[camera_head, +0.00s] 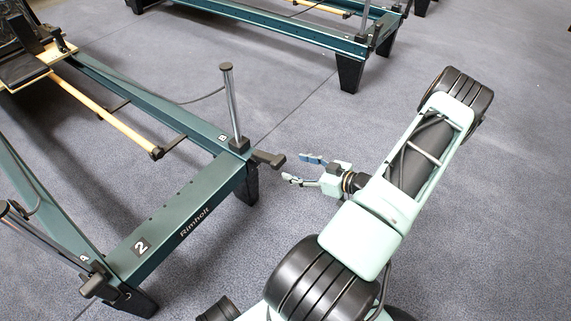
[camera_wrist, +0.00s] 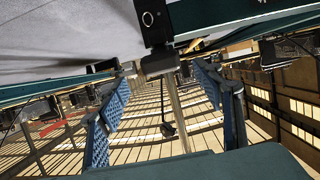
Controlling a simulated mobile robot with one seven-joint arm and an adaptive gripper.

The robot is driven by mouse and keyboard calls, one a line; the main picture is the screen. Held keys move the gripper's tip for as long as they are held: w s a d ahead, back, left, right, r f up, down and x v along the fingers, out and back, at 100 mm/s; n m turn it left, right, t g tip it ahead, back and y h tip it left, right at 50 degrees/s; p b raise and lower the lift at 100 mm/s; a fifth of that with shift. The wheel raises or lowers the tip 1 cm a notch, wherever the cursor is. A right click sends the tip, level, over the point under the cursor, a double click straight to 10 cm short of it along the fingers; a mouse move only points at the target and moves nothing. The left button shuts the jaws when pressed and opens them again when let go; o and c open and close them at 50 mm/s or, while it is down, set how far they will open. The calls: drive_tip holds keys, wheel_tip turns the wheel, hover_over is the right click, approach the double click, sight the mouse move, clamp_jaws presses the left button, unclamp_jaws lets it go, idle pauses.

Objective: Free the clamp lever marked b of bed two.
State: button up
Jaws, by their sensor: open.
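Bed two is a green frame with a "2" plate (camera_head: 140,245) on its end rail. At its corner marked B (camera_head: 222,137), a dark clamp lever (camera_head: 268,158) juts outward beside the foot of an upright metal post (camera_head: 234,108). My gripper (camera_head: 297,168) is open and empty, just right of the lever, its fingers pointing at it. A gap shows between them. In the wrist view, the dark lever end (camera_wrist: 160,65) appears between the blue-padded fingers (camera_wrist: 162,84), beyond their tips. The lever's inner end is hard to make out.
Another lever (camera_head: 95,285) sits at the corner marked A of bed two. A wooden rail (camera_head: 108,112) runs along the bed. Another green bed (camera_head: 290,28) stands at the back. The grey floor (camera_head: 480,200) around my arm is clear.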

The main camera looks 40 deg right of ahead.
drive_tip(key=v, duration=0.4)
drive_tip(key=shift+s, duration=0.1)
idle(0.4)
